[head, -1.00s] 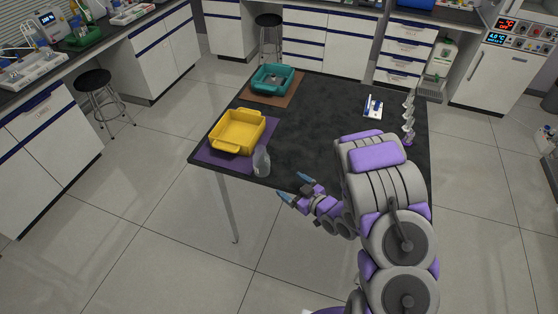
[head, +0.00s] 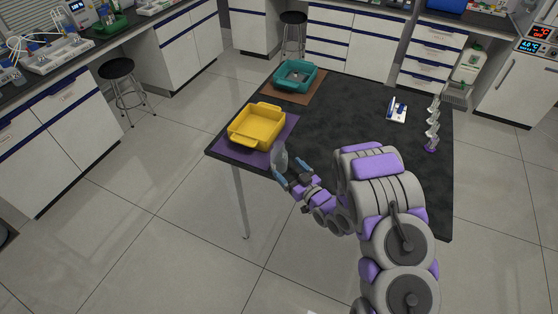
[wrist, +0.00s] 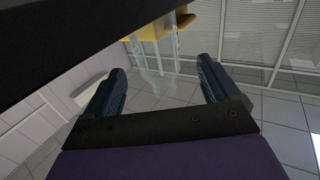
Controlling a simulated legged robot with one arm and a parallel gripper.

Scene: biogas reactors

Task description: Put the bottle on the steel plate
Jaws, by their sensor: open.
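The clear bottle (head: 280,155) stands upright at the near left corner of the black table, beside the yellow tray. My gripper (head: 292,174) is open and empty at the table's near edge, with its blue fingertips close to the bottle. In the wrist view the fingers of my gripper (wrist: 160,80) are spread apart, and the see-through bottle (wrist: 155,55) shows faintly beyond and between them. I cannot tell whether a finger touches it. I cannot make out the steel plate for sure; a small grey item (head: 297,76) lies inside the teal tray.
The yellow tray (head: 238,143) sits on a purple mat (head: 284,130). The teal tray (head: 280,82) sits on a brown mat at the back left. A blue-and-white device (head: 397,112) and a spiral rack (head: 432,130) stand at the right. The table's middle is clear.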

